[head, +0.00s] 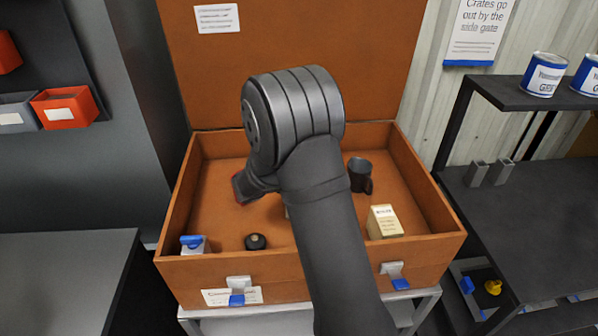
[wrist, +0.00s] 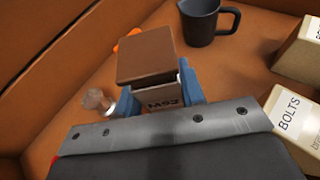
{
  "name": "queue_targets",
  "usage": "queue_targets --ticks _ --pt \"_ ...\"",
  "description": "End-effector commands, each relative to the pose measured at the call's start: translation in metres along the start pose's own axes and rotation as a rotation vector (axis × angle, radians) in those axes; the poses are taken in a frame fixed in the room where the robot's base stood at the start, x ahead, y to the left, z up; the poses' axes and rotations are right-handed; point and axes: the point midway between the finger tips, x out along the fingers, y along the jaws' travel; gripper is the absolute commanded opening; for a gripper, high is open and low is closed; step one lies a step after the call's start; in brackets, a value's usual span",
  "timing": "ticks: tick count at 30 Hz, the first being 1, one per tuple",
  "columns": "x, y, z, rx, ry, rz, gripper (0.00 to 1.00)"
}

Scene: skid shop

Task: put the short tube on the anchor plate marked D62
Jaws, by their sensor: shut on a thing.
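My gripper (wrist: 158,93) shows in the wrist view with its blue fingers shut on a brown-topped block (wrist: 147,62). The block has a flat, square brown face and a paler side with a label that seems to read M52. I cannot tell whether it is the short tube. In the head view my arm hides the fingers and the held block over the open brown case (head: 178,225). No plate marked D62 can be made out. Two small grey upright pieces, one left (head: 476,173) and one right (head: 502,171), stand on the right-hand bench; I cannot tell what they are.
The case holds a dark mug (head: 360,174), a cream box (head: 384,222), a black round thing (head: 256,241) and a blue-topped item (head: 194,244). The wrist view shows a box marked BOLTS (wrist: 292,118) and a clear knob (wrist: 97,100). The left bench (head: 60,265) is bare.

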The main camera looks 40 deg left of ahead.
Motion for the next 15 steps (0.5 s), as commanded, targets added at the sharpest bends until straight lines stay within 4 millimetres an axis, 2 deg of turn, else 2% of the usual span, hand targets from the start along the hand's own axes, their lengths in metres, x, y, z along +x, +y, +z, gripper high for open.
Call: queue_targets --ticks 6,7,9,10,15 --pt "0.0012 0.0001 -0.0027 -0.001 -0.001 0.000 0.00" --pt "0.0013 -0.0001 -0.0032 -0.002 0.000 0.000 0.40" --pt "0.0012 -0.0001 -0.0029 -0.001 0.000 0.000 0.54" --pt "0.0012 -0.0001 -0.0029 -0.001 0.000 0.000 0.58" --pt "0.0011 -0.0001 -0.0028 -0.001 0.000 0.000 0.58"
